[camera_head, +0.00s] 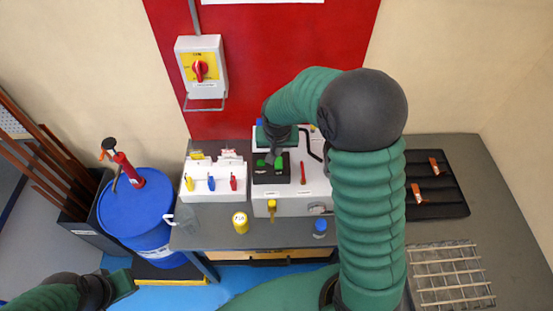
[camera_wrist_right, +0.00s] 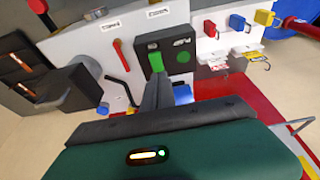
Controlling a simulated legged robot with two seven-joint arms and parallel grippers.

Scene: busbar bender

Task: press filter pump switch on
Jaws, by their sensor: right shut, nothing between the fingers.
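A white pump unit (camera_head: 290,206) stands on the grey bench and carries a black switch panel (camera_head: 271,180) with green controls. In the right wrist view the black panel (camera_wrist_right: 166,68) shows a green rocker (camera_wrist_right: 154,60) on the left and a round green button (camera_wrist_right: 183,57) on the right. Small labels above them are too blurred to read. My right gripper (camera_head: 273,157) is shut and empty, over the panel. In the wrist view its fingertips (camera_wrist_right: 157,80) overlap the rocker's near end; I cannot tell if they touch. My left gripper (camera_head: 120,284) is low at the left, away from the bench.
A red lever (camera_head: 303,173) is close right of the panel. A blue drum (camera_head: 150,213) is at left.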

